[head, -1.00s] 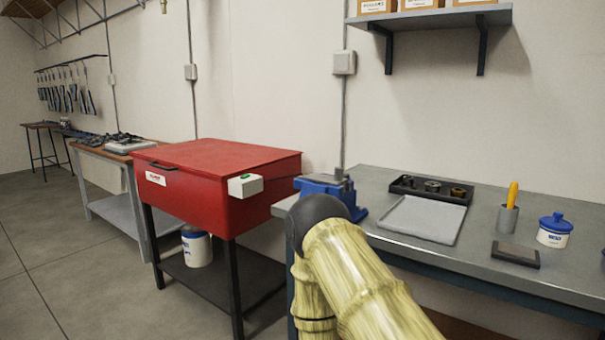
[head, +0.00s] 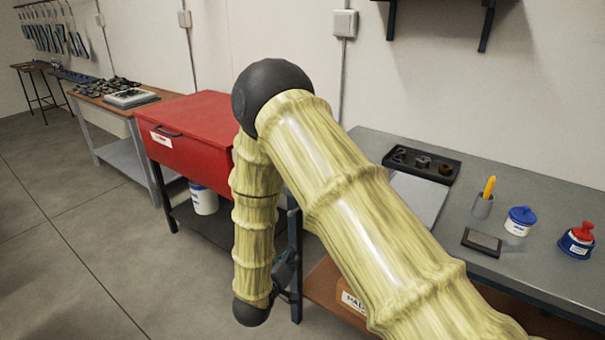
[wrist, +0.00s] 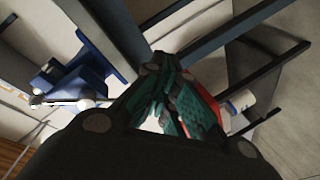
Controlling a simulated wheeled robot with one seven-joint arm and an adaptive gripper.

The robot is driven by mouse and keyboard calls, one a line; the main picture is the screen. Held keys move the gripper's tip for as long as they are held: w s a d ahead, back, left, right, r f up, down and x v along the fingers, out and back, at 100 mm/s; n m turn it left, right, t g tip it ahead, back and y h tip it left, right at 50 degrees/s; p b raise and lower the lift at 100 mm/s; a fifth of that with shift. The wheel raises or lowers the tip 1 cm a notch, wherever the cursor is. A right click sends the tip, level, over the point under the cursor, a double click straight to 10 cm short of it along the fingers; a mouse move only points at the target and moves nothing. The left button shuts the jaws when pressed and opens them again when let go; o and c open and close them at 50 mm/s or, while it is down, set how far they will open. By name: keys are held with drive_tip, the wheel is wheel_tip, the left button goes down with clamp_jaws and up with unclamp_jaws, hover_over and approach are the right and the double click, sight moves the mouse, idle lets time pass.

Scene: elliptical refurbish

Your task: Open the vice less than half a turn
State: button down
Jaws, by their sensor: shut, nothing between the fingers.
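The blue vice (wrist: 90,62) shows at the left of the wrist view, with a bright metal bar (wrist: 62,101) that has a rounded end. The vice is hidden behind my arm in the head view. My gripper (wrist: 178,100) is in the middle of the wrist view, its teal-padded fingers shut and empty. It is to the right of the vice and apart from it. How far the vice jaws are open cannot be told.
The grey workbench (head: 545,235) carries a black parts tray (head: 422,164), a cup with a yellow tool (head: 483,205), a dark pad (head: 482,242), a blue-lidded jar (head: 519,221) and a red-topped container (head: 577,239). A red cabinet (head: 190,150) stands left of the bench. Open floor lies at left.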

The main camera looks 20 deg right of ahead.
drive_tip(key=w+a+r+m+h+p, duration=0.15)
drive_tip(key=r+p, duration=0.35)
drive_tip(key=r, duration=0.6)
drive_tip(key=w+a+r+h+p, duration=0.1)
drive_tip(key=a+r+h+p, duration=0.2)
drive_tip(key=r, duration=0.7)
drive_tip(key=w+d+f+p, duration=0.2)
drive_tip(key=d+p, duration=0.4)
drive_tip(key=d, duration=0.3)
drive_tip(key=shift+w+d+f+g+p, duration=0.2)
drive_tip(key=shift+w+d+g+p, duration=0.1)
drive_tip(key=shift+w+p, duration=0.1)
